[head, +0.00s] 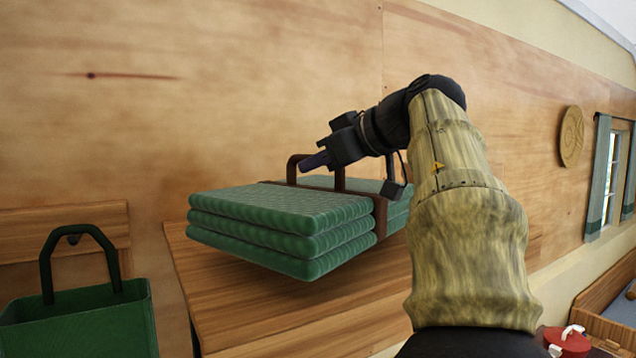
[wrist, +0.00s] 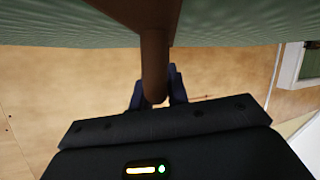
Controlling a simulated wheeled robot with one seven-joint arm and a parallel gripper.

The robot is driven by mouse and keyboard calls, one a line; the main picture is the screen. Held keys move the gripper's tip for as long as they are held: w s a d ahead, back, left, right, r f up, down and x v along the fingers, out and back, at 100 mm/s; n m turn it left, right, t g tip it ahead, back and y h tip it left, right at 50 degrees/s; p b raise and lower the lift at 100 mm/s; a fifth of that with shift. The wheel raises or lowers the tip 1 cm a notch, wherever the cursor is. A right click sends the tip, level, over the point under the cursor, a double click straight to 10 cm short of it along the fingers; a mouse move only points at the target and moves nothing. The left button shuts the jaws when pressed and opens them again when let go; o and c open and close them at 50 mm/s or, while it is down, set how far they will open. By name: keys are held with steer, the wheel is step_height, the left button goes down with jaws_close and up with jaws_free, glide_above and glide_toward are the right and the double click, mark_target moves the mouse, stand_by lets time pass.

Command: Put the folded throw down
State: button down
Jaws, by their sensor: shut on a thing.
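The folded throw (head: 280,220) is green, in stacked layers, with a brown strap (head: 381,215) around it and a brown carry handle on top. My gripper (head: 314,162) is shut on the handle from above in the head view. In the wrist view the fingers of my gripper (wrist: 158,92) sit on both sides of the brown handle bar (wrist: 155,65), with the green throw (wrist: 60,22) at the top of the picture. The throw is level, over a wooden table (head: 270,310).
A green bag (head: 85,320) with a dark handle hangs or stands at the lower left, beside the table. A plywood wall (head: 250,90) rises behind the table. A red object (head: 568,341) with a white handle is at the lower right. Bare tabletop shows in front of the throw.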

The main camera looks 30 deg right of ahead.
mark_target(306, 187)
steer(key=shift+f, duration=1.7)
steer(key=c, duration=1.4)
jaws_free()
steer(key=shift+f, duration=0.1)
steer(key=shift+o, duration=0.2)
steer(key=shift+s, duration=0.1)
steer(key=b+v, duration=0.1)
steer(key=v, duration=1.1)
steer(key=shift+a, duration=0.1)
